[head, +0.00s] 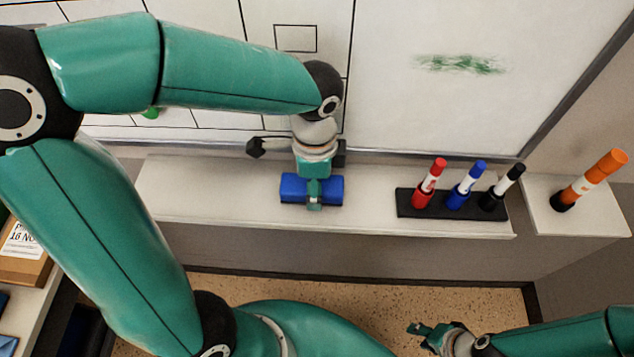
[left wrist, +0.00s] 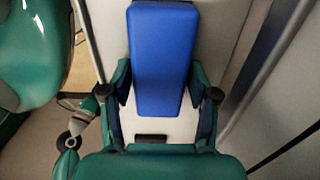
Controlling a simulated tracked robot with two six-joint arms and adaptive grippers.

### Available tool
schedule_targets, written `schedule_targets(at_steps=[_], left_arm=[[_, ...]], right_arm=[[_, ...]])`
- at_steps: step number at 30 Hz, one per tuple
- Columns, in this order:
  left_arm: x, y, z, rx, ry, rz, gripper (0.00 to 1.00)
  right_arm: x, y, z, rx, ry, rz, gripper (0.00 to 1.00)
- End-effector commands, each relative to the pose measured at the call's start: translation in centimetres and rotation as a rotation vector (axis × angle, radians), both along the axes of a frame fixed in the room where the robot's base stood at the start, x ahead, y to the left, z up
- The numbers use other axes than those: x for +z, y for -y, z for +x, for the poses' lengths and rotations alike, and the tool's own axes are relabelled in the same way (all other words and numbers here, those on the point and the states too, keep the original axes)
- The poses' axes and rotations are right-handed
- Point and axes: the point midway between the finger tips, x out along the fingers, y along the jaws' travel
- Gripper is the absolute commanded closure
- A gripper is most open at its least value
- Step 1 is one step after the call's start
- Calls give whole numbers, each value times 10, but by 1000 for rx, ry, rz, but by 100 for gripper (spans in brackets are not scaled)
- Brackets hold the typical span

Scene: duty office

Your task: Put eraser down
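A blue block-shaped eraser (head: 296,188) is at the white ledge below the whiteboard. My left gripper (head: 314,186) comes down over it, one finger across its front face. In the left wrist view the eraser (left wrist: 163,60) lies lengthwise between the two fingers, whose tips meet its long sides, so the gripper is shut on it. I cannot tell whether its underside touches the ledge (head: 225,205). My right gripper (head: 420,336) is low at the bottom right, away from the ledge, with its fingers apart and nothing between them.
A black holder (head: 440,210) on the ledge carries red (head: 429,183), blue (head: 466,185) and black (head: 502,186) markers. An orange marker (head: 590,181) stands further right. A green smudge (head: 460,64) is on the whiteboard (head: 420,110). The ledge is clear between eraser and holder.

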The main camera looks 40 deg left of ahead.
Motion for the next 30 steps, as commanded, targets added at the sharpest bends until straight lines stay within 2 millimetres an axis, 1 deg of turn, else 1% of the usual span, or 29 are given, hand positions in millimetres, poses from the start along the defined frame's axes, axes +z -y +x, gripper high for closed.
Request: schedule_targets(at_steps=[1,2,11,14,16,20,27,30], left_arm=[[0,0,0,0,0,0,27],[0,0,0,0,0,0,24],[1,0,0,1,0,0,24],[5,0,0,1,2,0,24],[12,0,1,1,4,0,24],[32,0,1,2,6,-1,24],[81,0,1,1,6,-1,24],[98,0,1,2,5,-1,24]], right_arm=[[0,0,0,0,0,0,60],[0,0,0,0,0,0,60],[1,0,0,0,0,0,60],[1,0,0,0,0,0,60],[2,0,0,0,0,0,60],[4,0,0,0,0,0,60],[7,0,0,0,0,0,60],[8,0,0,0,0,0,60]])
